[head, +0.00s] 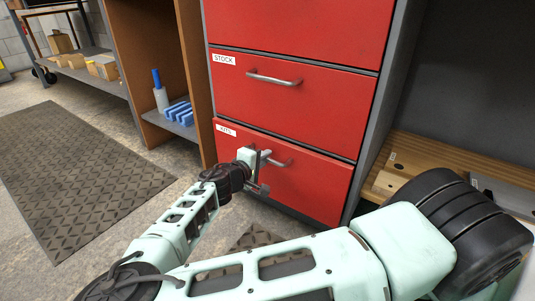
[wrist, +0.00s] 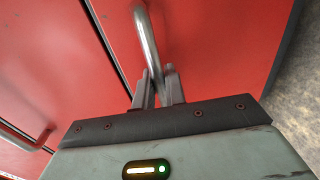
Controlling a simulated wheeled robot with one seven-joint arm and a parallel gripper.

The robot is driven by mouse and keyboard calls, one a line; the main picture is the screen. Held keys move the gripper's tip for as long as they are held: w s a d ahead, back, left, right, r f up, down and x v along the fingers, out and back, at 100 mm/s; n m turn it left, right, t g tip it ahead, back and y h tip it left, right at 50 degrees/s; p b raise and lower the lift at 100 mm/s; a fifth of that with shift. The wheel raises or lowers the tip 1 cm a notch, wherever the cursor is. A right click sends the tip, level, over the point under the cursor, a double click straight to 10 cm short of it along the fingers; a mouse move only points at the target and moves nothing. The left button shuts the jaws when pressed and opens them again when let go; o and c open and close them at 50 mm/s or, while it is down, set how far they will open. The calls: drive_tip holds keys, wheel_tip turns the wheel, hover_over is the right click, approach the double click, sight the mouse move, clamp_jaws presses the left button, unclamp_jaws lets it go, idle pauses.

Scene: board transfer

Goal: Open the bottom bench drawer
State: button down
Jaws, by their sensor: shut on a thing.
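The bench drawers are red with silver bar handles. The bottom drawer (head: 312,187) carries a label (head: 226,130) that seems to read KITS, and its front appears to stand slightly forward of the drawer above. My gripper (head: 261,172) is at its handle (head: 284,161). In the wrist view, my gripper's two fingers (wrist: 159,88) are shut on the bar handle (wrist: 146,35), one on each side of it. My gripper hides part of the handle in the head view.
The STOCK drawer (head: 290,105) above is shut. A wooden shelf unit (head: 150,55) with a bottle (head: 160,95) and blue blocks (head: 179,113) stands left. A dark floor mat (head: 75,175) lies left, with open floor around it. A wooden board (head: 425,160) is at right.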

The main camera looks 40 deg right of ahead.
drive_tip(key=f+p+v, duration=0.2)
drive_tip(key=p+v, duration=0.1)
drive_tip(key=v, duration=1)
drive_tip(key=a+f+p+v, duration=0.1)
drive_tip(key=f+p+v, duration=0.2)
drive_tip(key=v, duration=1)
drive_tip(key=shift+s+a, duration=0.2)
drive_tip(key=shift+s, duration=0.05)
drive_tip(key=c, duration=1.6)
unclamp_jaws()
drive_tip(key=shift+o, duration=0.2)
drive_tip(key=p+v, duration=0.5)
drive_tip(key=v, duration=1.2)
drive_tip(key=shift+a, duration=0.2)
